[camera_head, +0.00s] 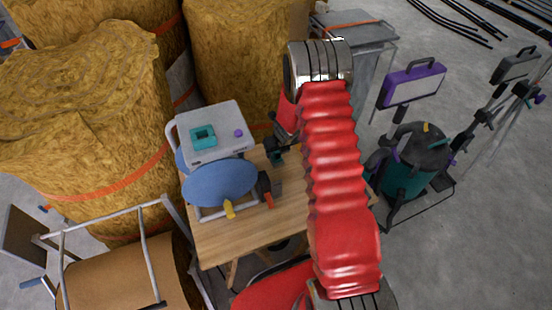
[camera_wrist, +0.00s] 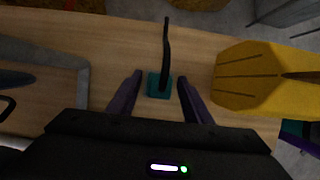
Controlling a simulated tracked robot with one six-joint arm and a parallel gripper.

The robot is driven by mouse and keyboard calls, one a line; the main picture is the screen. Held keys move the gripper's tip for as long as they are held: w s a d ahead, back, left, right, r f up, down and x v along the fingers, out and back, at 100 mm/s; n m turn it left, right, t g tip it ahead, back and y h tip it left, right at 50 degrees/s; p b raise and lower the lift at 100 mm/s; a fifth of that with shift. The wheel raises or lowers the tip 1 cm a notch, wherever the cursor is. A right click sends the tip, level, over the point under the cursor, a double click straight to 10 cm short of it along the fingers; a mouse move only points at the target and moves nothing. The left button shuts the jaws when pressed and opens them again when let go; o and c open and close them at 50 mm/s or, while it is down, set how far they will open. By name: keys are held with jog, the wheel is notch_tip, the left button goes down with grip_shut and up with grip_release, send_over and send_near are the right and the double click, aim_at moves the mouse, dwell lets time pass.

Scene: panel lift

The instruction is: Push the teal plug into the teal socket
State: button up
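The teal plug (camera_wrist: 153,88) is a small block with a black cable (camera_wrist: 166,45) rising from it, over the wooden table in the wrist view. My gripper (camera_wrist: 160,80) is open, one dark finger on each side of the plug, with a narrow gap visible on both sides. The teal socket (camera_head: 203,136) is a square frame on top of the grey box (camera_head: 225,119) in the head view. My gripper (camera_head: 276,150) is right of that box there, low over the table and partly hidden by my red arm.
The wooden table (camera_head: 232,243) also holds a blue disc (camera_head: 220,182) on a frame in front of the box. In the wrist view, a yellow object (camera_wrist: 250,75) lies close right of my gripper. Bales (camera_head: 90,95) stand left and behind. A purple-framed lamp (camera_head: 412,85) stands right.

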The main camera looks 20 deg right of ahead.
jog(key=c, duration=1)
jog(key=shift+r, duration=0.1)
notch_tip(320, 180, up, 9)
jog(key=shift+r, duration=0.4)
dwell(0.8)
